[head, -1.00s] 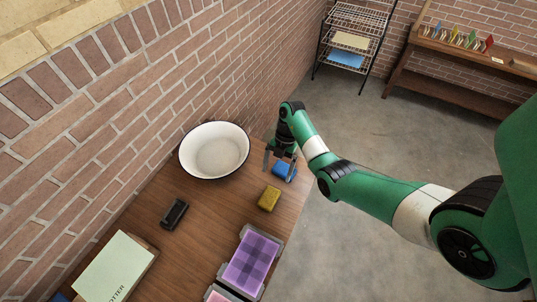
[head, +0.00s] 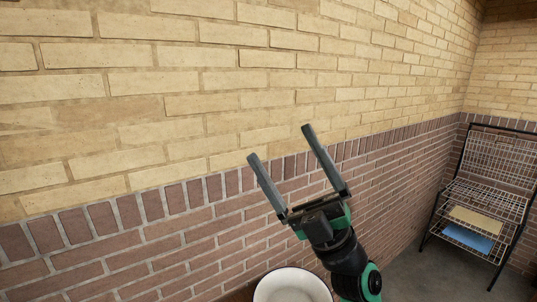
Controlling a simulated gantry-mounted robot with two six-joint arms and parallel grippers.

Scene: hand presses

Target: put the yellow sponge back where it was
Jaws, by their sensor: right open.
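My right gripper (head: 282,146) is raised in front of the brick wall, with its two long grey fingers spread wide apart. It is open and holds nothing. It points up and to the left, well above the white basin (head: 292,288). The yellow sponge is out of the head view now, as is nearly all of the table top. My left gripper is not in view.
The white basin with a dark rim shows only in part at the bottom edge. A brick wall (head: 150,110) fills most of the view. A black wire rack (head: 482,205) with yellow and blue sheets stands at the right. Bare floor lies before it.

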